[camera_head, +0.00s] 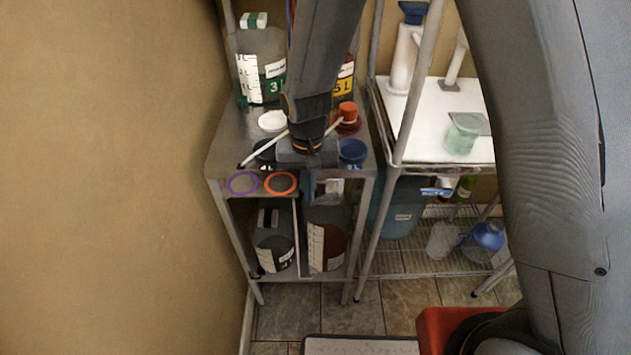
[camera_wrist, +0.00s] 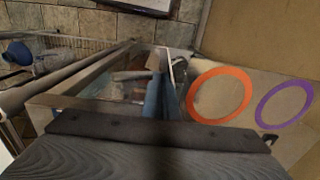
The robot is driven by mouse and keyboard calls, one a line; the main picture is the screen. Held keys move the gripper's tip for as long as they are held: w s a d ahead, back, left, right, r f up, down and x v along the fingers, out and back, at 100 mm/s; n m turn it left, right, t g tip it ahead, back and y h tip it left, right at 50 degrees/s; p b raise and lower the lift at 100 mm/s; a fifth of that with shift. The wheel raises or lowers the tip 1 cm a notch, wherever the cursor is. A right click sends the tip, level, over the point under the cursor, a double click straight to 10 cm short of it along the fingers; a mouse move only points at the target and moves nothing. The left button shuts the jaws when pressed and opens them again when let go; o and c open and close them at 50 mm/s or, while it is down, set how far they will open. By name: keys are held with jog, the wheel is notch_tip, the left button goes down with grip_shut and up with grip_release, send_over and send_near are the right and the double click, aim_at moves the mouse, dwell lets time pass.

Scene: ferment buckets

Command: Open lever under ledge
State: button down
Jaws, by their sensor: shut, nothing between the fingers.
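My gripper (camera_head: 309,192) points down at the front edge of the steel shelf top (camera_head: 225,150), the ledge. Its narrow blue-grey fingers are closed with nothing between them; they also show in the wrist view (camera_wrist: 160,85). Under the ledge stand a dark jug (camera_head: 273,245) at left and a jug with reddish-brown contents (camera_head: 327,245) at right. My fingers are in front of the upper part of the right jug. I cannot make out a lever clearly; the area behind my fingers is partly hidden. Contact cannot be told.
An orange ring (camera_head: 281,183) and a purple ring (camera_head: 243,183) sit at the ledge's front left. A large jug (camera_head: 262,65), a white lid (camera_head: 273,121) and a blue cup (camera_head: 352,152) stand on top. A white-topped rack (camera_head: 420,115) is at right. The floor (camera_head: 350,305) in front is partly clear.

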jog(key=shift+r, duration=0.15)
jog(key=shift+r+p, duration=0.7)
jog(key=shift+p, duration=0.05)
notch_tip(320, 180, up, 8)
jog(key=b, duration=0.2)
dwell(0.4)
notch_tip(320, 180, up, 5)
jog(key=n+b, duration=0.1)
jog(key=n, duration=0.8)
jog(key=n+b, duration=0.1)
jog(key=n, duration=0.8)
jog(key=shift+w+d+y, duration=0.15)
jog(key=shift+y, duration=0.25)
